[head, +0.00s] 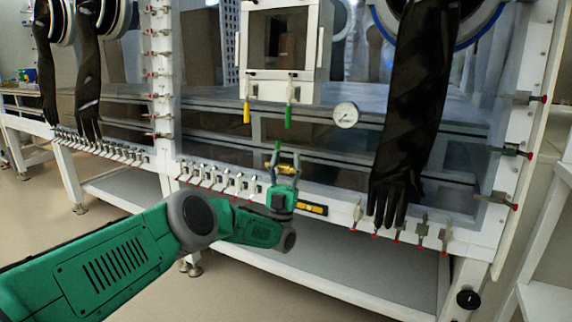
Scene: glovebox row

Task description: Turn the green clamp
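A green-handled clamp (288,116) hangs below the right side of the small framed door, with its handle pointing down. A similar yellow-handled one (246,112) hangs to its left. My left gripper (284,154) points up below the green handle, in front of the lower frame bar. Its two fingers are apart. A small upright green piece (277,147) shows at its left fingertip; I cannot tell whether they touch. My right gripper is not in view.
A black glove (405,110) hangs to the right of my gripper. A round gauge (345,115) sits between them. Several red-tipped clamps (222,180) line the lower frame, and others (522,98) line the right post.

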